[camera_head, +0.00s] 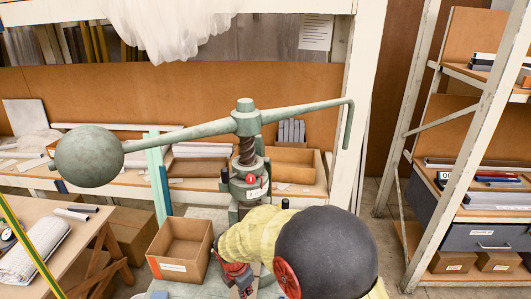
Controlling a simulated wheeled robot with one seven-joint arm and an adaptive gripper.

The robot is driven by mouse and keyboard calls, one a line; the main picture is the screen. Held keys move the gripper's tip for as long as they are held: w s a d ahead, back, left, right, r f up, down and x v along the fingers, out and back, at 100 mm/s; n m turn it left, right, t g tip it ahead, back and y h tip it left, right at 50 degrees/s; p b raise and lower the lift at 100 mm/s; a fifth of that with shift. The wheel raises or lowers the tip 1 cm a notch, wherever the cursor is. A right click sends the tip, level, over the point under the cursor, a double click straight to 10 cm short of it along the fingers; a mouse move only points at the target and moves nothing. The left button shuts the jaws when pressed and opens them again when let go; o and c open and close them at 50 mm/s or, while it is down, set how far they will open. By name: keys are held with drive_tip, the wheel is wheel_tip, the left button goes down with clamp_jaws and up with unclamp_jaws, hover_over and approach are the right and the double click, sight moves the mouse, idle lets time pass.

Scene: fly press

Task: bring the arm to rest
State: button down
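The green fly press (249,183) stands in the middle, with its screw upright. Its long swing arm (190,132) lies across the top, with a round ball weight (88,156) at the left end and a handle (348,127) hanging down at the right end. My own arm (325,252), with a dark round joint and a yellow sleeve, reaches in from the bottom right, in front of the press's lower part. My gripper (240,284) seems to be the red and dark part low in the picture, below the press head; its fingers are not clear. My arm hides much of the press's lower part.
An open cardboard box (180,247) stands left of my gripper. A wooden table (58,238) with a rolled cloth is at the left. A shelf of boxes and bars (475,185) stands at the right, behind a pale metal post. A long bench (200,180) runs behind the press.

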drive_tip(key=s+d+r+m+t+b, duration=0.2)
drive_tip(key=s+d+r+m+b, duration=0.2)
drive_tip(key=s+d+r+m, duration=0.5)
drive_tip(key=s+d+r+m+t+y+b, duration=0.1)
drive_tip(key=s+d+r+m+t+b, duration=0.1)
drive_tip(key=s+d+r+m+b, duration=0.3)
drive_tip(key=s+d+r+m, duration=0.4)
drive_tip(key=s+d+m, duration=0.5)
drive_tip(key=d+m, duration=0.3)
drive_tip(key=shift+r+m+b, duration=0.3)
drive_tip(key=shift+r, duration=0.1)
drive_tip(key=c, duration=2.6)
unclamp_jaws()
